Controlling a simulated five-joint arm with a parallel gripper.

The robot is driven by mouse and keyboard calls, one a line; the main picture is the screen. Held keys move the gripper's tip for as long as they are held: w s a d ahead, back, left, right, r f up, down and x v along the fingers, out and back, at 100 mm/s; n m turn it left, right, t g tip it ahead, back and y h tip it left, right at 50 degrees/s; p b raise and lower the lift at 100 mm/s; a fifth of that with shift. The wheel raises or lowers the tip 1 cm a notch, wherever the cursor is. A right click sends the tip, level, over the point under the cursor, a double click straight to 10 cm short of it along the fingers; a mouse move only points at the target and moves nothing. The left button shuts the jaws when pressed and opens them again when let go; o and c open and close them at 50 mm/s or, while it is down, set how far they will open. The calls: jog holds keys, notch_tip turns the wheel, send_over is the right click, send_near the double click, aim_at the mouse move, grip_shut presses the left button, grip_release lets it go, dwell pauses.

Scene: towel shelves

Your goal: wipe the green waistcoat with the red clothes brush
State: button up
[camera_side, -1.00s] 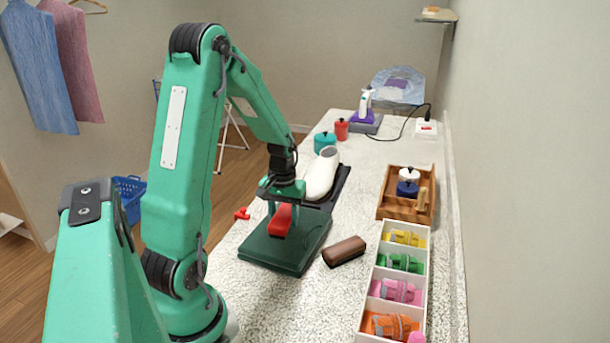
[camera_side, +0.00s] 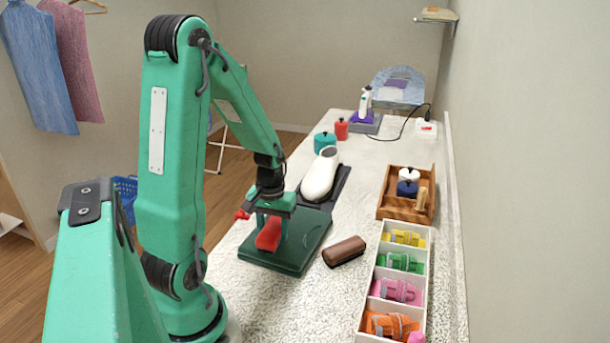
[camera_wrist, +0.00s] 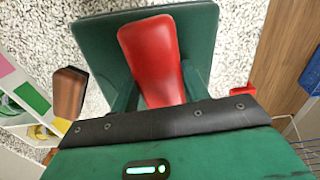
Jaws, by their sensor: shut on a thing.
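The red clothes brush (camera_side: 268,236) is gripped in my gripper (camera_side: 270,214), low over the green waistcoat. The waistcoat (camera_side: 300,255) is a dark green, flat, squarish thing on the speckled counter. The brush is over its left part in the side view; whether it touches the cloth I cannot tell. In the wrist view the brush (camera_wrist: 152,50) stands between my gripper's fingers (camera_wrist: 160,95), with the waistcoat (camera_wrist: 95,35) spread beneath it. Part of the waistcoat is hidden by the brush and my gripper.
A brown oblong case (camera_side: 344,251) lies close right of the waistcoat. A white padded form (camera_side: 320,175) on a dark base lies behind it. A white divided tray (camera_side: 376,258) and a wooden caddy (camera_side: 393,211) stand at right. A small red piece (camera_side: 241,214) is at the left edge.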

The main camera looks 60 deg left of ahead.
jog(key=shift+w+a+f, duration=0.2)
jog(key=shift+w+a, duration=1.55)
jog(key=shift+w, duration=0.3)
jog(key=shift+w+a, duration=1)
jog(key=shift+w, duration=0.2)
jog(key=shift+w+a, duration=0.95)
jog(key=shift+w, duration=0.2)
notch_tip(320, 180, up, 8)
jog(key=shift+r, duration=0.25)
